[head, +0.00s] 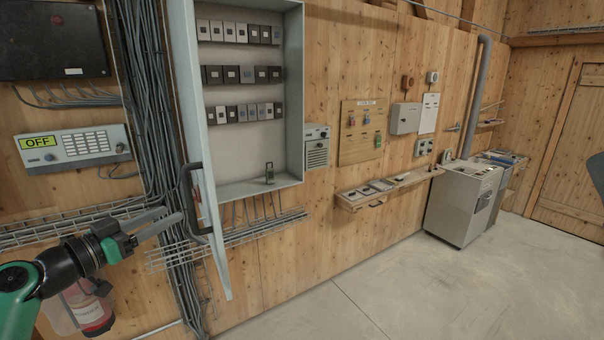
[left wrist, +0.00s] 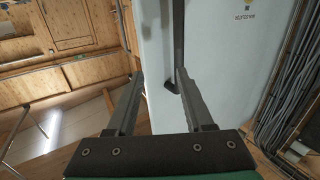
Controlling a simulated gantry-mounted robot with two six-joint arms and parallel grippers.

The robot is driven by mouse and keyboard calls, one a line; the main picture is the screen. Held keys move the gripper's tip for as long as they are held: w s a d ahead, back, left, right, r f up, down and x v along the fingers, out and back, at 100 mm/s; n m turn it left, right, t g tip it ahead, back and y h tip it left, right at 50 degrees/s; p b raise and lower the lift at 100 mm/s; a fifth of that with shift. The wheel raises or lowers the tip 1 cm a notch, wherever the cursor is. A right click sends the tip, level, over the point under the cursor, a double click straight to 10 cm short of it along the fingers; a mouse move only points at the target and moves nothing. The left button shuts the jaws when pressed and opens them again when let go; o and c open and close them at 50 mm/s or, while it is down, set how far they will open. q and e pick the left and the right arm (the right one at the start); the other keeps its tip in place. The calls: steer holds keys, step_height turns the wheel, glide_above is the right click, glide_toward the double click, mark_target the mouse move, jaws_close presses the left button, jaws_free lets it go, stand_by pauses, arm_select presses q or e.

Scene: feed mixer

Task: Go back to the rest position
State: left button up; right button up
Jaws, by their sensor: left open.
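My left gripper (head: 173,213) is open and empty, near the dark handle (head: 189,200) of the open grey cabinet door (head: 190,110). In the left wrist view, the two fingers of the left gripper (left wrist: 161,76) point at the pale door face (left wrist: 225,85). The dark handle (left wrist: 179,45) shows beyond and partly between the fingertips. I cannot tell whether a finger touches it.
The cabinet (head: 238,180) holds rows of breakers and stands open. Cable bundles (head: 150,110) and a wire tray (head: 228,238) lie close to the gripper. A red canister (head: 92,312) is below my left arm. The concrete floor (head: 400,290) is clear.

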arm_select(q)
steer(key=s+d+r+m+h+p, duration=0.1)
steer(key=s+d+r+m+p, duration=0.15)
steer(key=d+r, duration=0.55)
steer(key=s+d+r+m+h+p, duration=0.2)
steer(key=d+r+m+p, duration=0.15)
steer(key=d, duration=0.85)
steer(key=s+d+r+n+t+y+p, duration=0.15)
steer(key=s+r+t, duration=0.25)
steer(key=s+r, duration=0.5)
steer(key=s+a+r+n+t+y, duration=0.3)
steer(key=s+r+n, duration=0.1)
steer(key=s, duration=0.3)
steer(key=s+a+r+n+t+y, duration=0.3)
steer(key=s+r+n+t, duration=0.1)
steer(key=s, duration=0.3)
steer(key=shift+s+a+r+y, duration=0.2)
steer(key=shift+a+r+y, duration=0.05)
steer(key=shift+r+y, duration=0.1)
arm_select(e)
step_height(320, 180, up, 9)
steer(key=shift+f, duration=0.2)
arm_select(q)
steer(key=shift+n+y, duration=0.25)
steer(key=shift+y, duration=0.05)
